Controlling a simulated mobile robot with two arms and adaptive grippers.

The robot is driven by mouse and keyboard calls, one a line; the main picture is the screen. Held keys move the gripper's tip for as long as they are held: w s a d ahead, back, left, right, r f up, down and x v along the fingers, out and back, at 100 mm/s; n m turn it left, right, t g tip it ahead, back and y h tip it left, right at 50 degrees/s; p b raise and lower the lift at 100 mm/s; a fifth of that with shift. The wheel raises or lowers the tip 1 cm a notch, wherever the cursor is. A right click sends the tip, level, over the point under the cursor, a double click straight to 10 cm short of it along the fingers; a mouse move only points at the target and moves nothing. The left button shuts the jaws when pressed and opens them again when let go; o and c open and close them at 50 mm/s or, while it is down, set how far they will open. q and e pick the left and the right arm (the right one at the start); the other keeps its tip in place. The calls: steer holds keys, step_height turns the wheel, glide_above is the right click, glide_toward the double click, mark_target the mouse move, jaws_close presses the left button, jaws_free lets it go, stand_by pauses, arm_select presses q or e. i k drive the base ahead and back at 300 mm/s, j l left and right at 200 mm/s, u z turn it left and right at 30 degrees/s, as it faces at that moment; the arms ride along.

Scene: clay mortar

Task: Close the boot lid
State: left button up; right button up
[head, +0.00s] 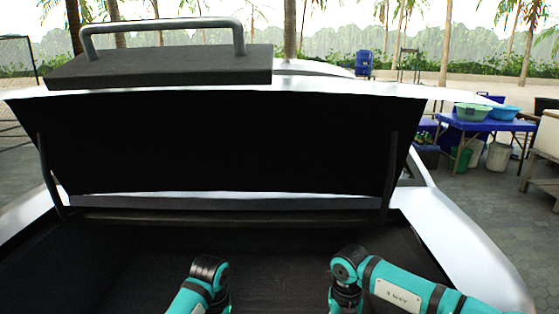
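The boot lid (235,140) of a white car stands raised in the head view, its black underside facing me. A dark slab (160,68) with a grey bar handle (165,25) sits at the lid's upper edge, left of centre. Dark hinge arms, one on the left (48,175) and one on the right (388,178), run beside the lid. The open boot (270,260) has a dark interior. Parts of my two teal arms show low in the view, over the boot. Neither gripper shows.
White car body edges flank the boot on the left (25,212) and right (465,245). Paved ground lies between the car and the table.

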mark_target(215, 118)
steer(key=k, duration=0.95)
